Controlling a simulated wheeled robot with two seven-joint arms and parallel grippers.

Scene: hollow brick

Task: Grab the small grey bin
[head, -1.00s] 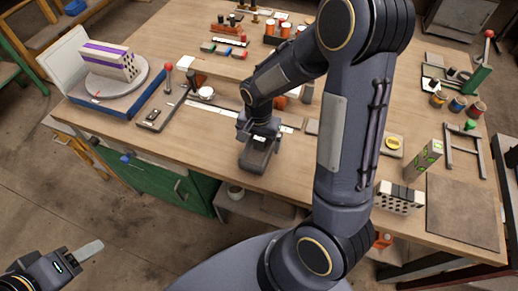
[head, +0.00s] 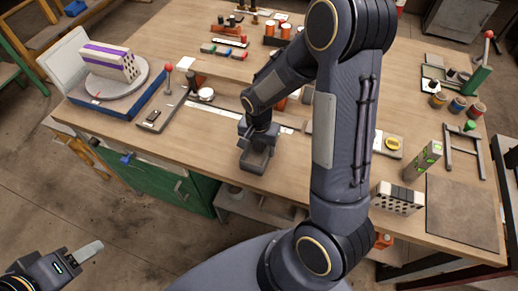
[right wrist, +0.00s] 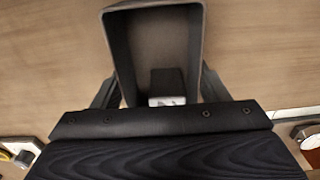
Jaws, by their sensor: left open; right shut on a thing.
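The small grey bin (head: 255,161) is at the front edge of the wooden table in the head view, below my right gripper (head: 259,140). In the right wrist view the bin (right wrist: 196,50) is an open, tapered box with a small grey block (right wrist: 167,82) showing at its near end. My right gripper (right wrist: 160,98) is shut on the bin, with a finger along each side. I cannot tell whether the bin touches the table. My left gripper (head: 80,256) is open and empty, low at the left, away from the table.
A hollow brick with a purple stripe (head: 110,62) lies on a round plate at the table's left. Another holed brick (head: 397,198) and a dark mat (head: 462,212) are at the right. A red-knobbed lever (head: 168,75) stands left of the bin. Bare wood (head: 160,140) lies along the front edge.

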